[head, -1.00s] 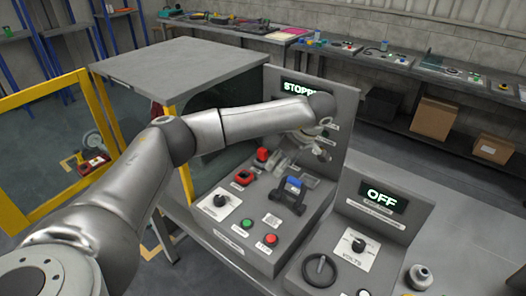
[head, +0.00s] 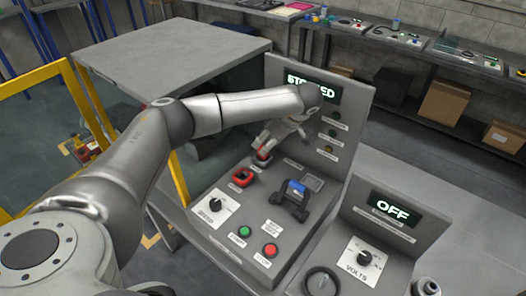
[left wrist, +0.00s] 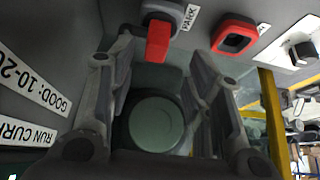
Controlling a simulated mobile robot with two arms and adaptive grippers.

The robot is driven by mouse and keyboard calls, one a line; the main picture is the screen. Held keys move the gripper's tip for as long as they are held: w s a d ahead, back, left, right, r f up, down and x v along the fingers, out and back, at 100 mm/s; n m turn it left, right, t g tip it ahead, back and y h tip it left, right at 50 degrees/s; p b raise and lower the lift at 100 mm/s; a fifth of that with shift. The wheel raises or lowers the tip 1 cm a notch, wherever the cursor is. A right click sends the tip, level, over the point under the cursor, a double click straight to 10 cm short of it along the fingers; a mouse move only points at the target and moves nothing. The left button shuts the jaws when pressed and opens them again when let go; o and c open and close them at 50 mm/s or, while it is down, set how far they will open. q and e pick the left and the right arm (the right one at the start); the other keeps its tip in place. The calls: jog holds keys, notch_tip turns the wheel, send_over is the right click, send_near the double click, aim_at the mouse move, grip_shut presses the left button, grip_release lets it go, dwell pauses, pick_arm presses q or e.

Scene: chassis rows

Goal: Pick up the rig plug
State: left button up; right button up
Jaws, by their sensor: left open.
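The rig plug, a red piece (head: 263,158) in a dark holder, is on the sloped grey panel, just below my left gripper (head: 268,147) in the head view. My left gripper partly covers it. In the left wrist view the red plug (left wrist: 158,42) shows beside a PARK label. It lies in line with the gap between the open, empty fingers (left wrist: 160,55), near their tips. I cannot tell whether they touch it. My right gripper is not in view.
A red-rimmed socket (head: 242,177) sits beside the plug, nearer the front. A blue-and-black handled part (head: 294,195), a knob (head: 215,205), and green (head: 244,231) and red buttons (head: 270,250) share the panel. The upright display panel (head: 330,110) rises behind the gripper.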

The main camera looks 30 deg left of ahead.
pick_arm(q)
jog(key=x, duration=0.1)
jog(key=p+x, duration=0.1)
jog(key=x, duration=0.1)
jog(key=shift+w+a+f+p, duration=0.1)
jog(key=shift+w+f+p, duration=0.2)
jog(key=shift+f+p, duration=0.1)
jog(key=shift+a+f, duration=0.3)
jog(key=shift+f, duration=0.2)
jog(key=shift+c, duration=0.6)
jog(key=c, duration=0.7)
grip_shut()
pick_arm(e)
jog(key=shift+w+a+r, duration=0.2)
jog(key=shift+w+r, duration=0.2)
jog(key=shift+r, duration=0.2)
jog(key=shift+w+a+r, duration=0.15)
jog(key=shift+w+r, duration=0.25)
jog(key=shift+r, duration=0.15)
